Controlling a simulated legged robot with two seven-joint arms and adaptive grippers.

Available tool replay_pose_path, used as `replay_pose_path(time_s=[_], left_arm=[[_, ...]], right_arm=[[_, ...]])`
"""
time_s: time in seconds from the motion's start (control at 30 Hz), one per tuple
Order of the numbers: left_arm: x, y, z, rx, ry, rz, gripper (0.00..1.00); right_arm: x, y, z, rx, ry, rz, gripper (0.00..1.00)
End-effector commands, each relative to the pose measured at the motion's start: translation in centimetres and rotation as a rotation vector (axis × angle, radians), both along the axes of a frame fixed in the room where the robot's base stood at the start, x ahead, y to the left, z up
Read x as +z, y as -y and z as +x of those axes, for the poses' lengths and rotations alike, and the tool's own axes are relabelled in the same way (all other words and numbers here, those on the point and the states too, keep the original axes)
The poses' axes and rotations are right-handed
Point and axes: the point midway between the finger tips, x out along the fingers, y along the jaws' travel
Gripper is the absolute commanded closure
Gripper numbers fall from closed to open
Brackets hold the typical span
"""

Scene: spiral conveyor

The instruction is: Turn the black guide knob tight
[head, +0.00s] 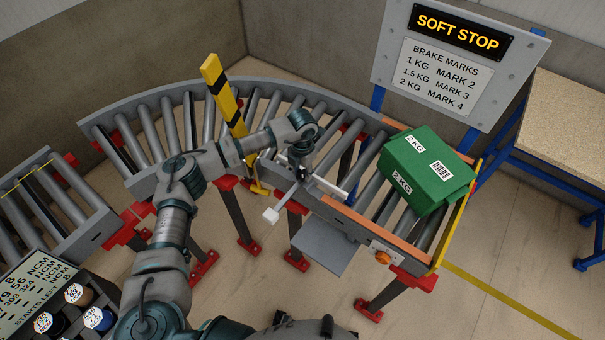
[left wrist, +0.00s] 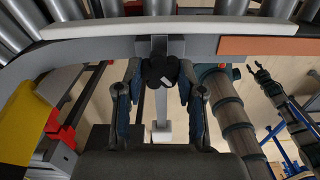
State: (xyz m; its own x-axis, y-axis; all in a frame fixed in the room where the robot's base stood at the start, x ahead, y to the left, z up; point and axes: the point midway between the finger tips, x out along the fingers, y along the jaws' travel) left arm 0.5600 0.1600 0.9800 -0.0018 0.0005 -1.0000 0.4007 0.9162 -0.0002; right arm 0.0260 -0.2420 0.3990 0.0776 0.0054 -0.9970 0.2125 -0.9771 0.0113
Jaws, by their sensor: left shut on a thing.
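The black guide knob (left wrist: 160,72) is a dark lobed knob with a small pale mark, on the outer side of the conveyor rail in the left wrist view. My left gripper (left wrist: 161,86) has one finger on each side of it and is shut on it. In the head view my left gripper (head: 301,170) reaches down at the rail; there the arm and gripper mostly hide the knob. A pale guide bar (left wrist: 170,29) runs along the rail above the knob. My right gripper (left wrist: 260,74) shows small at the right of the left wrist view; its opening is unclear.
A green 2 KG box (head: 424,168) sits on the rollers to the right. A yellow-black post (head: 224,95) stands left of my gripper. A grey plate (head: 322,248) and an orange button (head: 383,258) are at the near side. A SOFT STOP sign (head: 458,60) stands behind.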

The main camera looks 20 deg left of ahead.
Motion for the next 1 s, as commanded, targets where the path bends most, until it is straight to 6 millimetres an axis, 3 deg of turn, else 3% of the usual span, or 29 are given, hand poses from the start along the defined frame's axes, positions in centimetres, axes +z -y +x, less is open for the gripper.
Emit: replay_pose_path(time_s=[0.13, 0.2, 0.5, 1.0], left_arm=[[0.2, 0.0, 0.3, -0.134, 0.012, -0.002, 0.97], [0.2, 0.0, 0.3, -0.200, 0.012, -0.002, 0.97], [0.2, -0.1, 0.4, -0.484, 0.014, -0.001, 0.97], [0.3, 0.0, 0.3, -0.921, 0.014, 0.002, 0.97]], right_arm=[[-1.0, 0.2, -0.1, 0.001, -0.007, -0.003, 0.60], [-0.7, 0.0, 1.9, 0.000, 0.012, -0.003, 0.60], [0.0, -1.1, 5.9, -0.007, 0.029, 0.004, 0.60], [2.2, -2.1, 10.8, -0.016, 0.050, 0.009, 0.60]])
